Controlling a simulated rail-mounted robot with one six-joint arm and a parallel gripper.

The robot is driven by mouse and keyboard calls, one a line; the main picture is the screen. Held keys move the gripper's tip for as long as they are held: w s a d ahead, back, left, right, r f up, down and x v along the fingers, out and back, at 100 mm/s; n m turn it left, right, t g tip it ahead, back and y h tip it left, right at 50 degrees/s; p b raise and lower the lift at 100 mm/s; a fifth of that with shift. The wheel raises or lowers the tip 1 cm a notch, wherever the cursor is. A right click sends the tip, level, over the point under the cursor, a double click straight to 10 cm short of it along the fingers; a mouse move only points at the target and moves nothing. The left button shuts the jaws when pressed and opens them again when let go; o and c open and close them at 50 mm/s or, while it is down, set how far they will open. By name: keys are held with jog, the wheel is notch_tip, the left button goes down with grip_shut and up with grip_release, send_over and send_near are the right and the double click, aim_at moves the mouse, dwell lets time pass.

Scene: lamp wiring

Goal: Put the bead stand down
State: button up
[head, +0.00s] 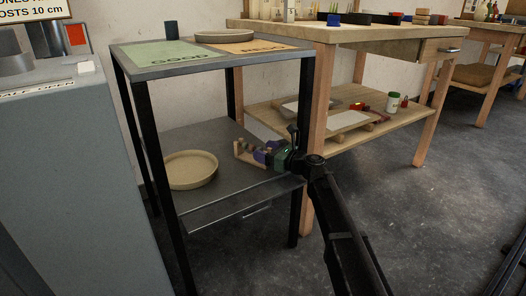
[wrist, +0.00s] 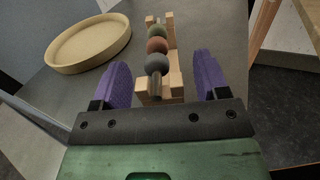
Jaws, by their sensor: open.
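The bead stand (wrist: 171,82) is a small light wooden frame holding a rod with several beads, among them green, reddish brown and dark grey ones. It rests on the grey lower shelf (head: 205,134) of the black-legged rack; it also shows in the head view (head: 243,155). My gripper (head: 262,156) reaches in from the right at the stand's near end. In the wrist view its two purple fingers (wrist: 157,80) are spread apart on either side of the stand's near end, with visible gaps. The gripper is open and holds nothing.
A round tan tray (head: 190,183) lies left of the stand on the same shelf. The rack's top shelf (head: 150,71), with green and orange areas, is above. A rack leg (head: 302,130) and a wooden workbench (head: 310,150) stand close to my arm on the right.

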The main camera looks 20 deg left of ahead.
jog(key=v, duration=1.1)
jog(key=shift+a, duration=0.1)
